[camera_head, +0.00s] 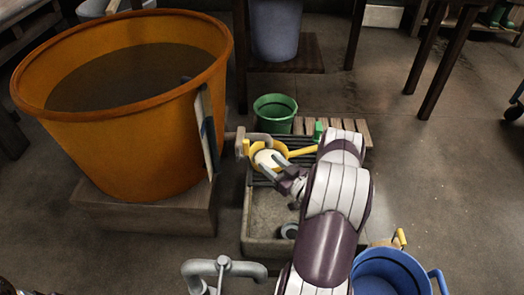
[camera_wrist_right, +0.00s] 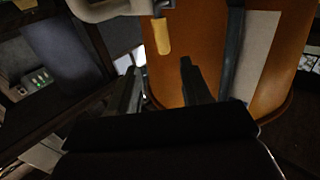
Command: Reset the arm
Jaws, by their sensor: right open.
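My right arm (camera_head: 338,190) reaches up from the bottom of the head view over the stone basin. My right gripper (camera_head: 269,165) is open, with its fingers pointing up and left, in front of a yellow pan-like vessel (camera_head: 303,152) with a pale round thing in it. I cannot tell whether they touch. In the right wrist view the two dark fingers (camera_wrist_right: 160,68) stand apart with nothing between them.
A big orange tub (camera_head: 130,150) stands on a block at left, with a pale panel (camera_head: 204,130) on its side. A grey tap (camera_head: 223,268), stone basin (camera_head: 262,215), green bucket (camera_head: 275,113) and blue bucket (camera_head: 388,275) stand near the arm.

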